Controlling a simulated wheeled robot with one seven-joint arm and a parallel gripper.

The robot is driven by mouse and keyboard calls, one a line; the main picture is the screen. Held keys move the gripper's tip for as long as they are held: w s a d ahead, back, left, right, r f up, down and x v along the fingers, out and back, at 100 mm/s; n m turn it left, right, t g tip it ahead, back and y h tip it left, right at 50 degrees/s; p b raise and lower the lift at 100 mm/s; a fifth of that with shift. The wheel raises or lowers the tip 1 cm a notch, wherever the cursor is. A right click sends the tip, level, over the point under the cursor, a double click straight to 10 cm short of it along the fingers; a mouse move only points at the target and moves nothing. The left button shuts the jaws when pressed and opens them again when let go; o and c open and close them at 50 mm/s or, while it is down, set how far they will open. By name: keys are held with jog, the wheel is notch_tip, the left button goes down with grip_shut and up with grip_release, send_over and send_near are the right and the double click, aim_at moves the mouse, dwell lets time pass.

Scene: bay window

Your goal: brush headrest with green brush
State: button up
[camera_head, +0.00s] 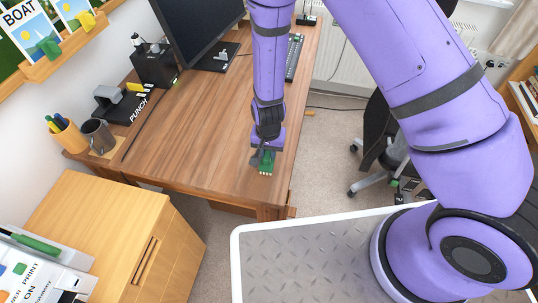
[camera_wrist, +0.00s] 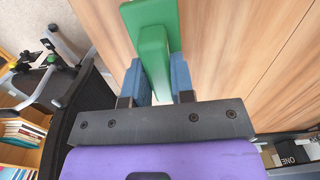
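The green brush (camera_head: 266,163) is over the near right part of the wooden desk, close to its edge. My gripper (camera_head: 262,152) is above it. In the wrist view, the brush's green handle (camera_wrist: 155,62) stands between the blue finger pads of my gripper (camera_wrist: 158,80), which look closed on it. A wider green plate lies beyond the handle. I cannot tell whether the brush touches the desk. The dark office chair (camera_head: 378,130) is partly hidden behind my arm at the right. I cannot make out its headrest clearly.
The desk (camera_head: 190,130) holds a monitor (camera_head: 200,30), a keyboard (camera_head: 294,58), a hole punch (camera_head: 120,102), a grey mug (camera_head: 98,136) and a pen cup (camera_head: 66,135). A wooden cabinet (camera_head: 115,235) stands at lower left. The desk's middle is clear.

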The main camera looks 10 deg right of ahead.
grip_shut()
jog(key=shift+r, duration=3)
jog(key=shift+w, duration=0.1)
jog(key=w+d+r+n, duration=0.1)
jog(key=w+d, duration=0.5)
jog(key=d, duration=0.6)
jog(key=w+d+r+n, duration=0.2)
jog(key=w+d, duration=0.5)
jog(key=d, duration=0.6)
jog(key=shift+w+r, duration=0.25)
jog(key=shift+w, duration=0.05)
